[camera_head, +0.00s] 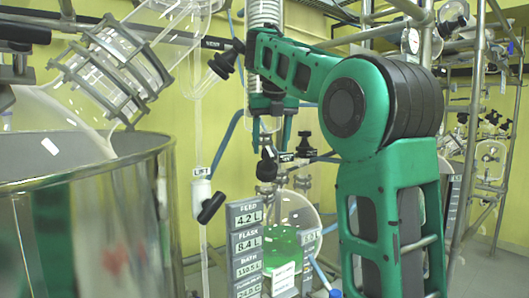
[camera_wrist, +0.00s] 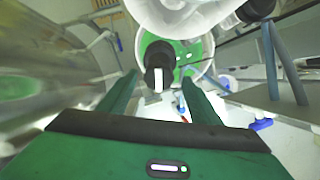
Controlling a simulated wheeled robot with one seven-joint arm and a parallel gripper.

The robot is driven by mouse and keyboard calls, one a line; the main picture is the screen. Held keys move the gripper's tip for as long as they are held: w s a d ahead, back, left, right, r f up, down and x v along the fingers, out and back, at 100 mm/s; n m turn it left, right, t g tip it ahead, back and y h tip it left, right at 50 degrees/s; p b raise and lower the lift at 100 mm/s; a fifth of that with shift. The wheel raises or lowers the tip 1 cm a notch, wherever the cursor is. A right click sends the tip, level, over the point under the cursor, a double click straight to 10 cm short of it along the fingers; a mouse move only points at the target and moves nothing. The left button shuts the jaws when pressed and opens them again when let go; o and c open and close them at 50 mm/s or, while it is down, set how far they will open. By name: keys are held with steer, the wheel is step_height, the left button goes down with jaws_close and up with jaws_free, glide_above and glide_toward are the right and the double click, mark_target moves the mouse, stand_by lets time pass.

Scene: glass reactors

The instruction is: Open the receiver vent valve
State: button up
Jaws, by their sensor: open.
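The receiver flask (camera_head: 300,212) is a round glass vessel with green liquid in its lower part, seen in the head view. Black valve handles sit on top of it: one (camera_head: 267,166) at left and one (camera_head: 305,146) at right, with small labels too small to read. I take one of these as the receiver vent valve. My gripper (camera_head: 270,142) points down just above them, its fingers open. In the wrist view a black valve handle (camera_wrist: 158,56) with a white end shows between and just beyond the fingertips of my gripper (camera_wrist: 160,80). I cannot tell whether the fingers touch it.
A large metal bath (camera_head: 95,220) fills the left side. A valve with a black handle (camera_head: 211,207) hangs on a glass line labelled LIFT. A display stack (camera_head: 246,245) stands before the flask. Glass (camera_wrist: 185,15) and blue hoses (camera_wrist: 285,60) crowd the wrist view.

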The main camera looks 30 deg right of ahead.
steer(key=shift+w+f, duration=0.25)
steer(key=shift+f, duration=0.45)
steer(key=shift+w+f, duration=0.1)
steer(key=c, duration=1.1)
steer(key=shift+o, duration=0.2)
steer(key=shift+a, duration=0.35)
steer(key=shift+d, duration=0.2)
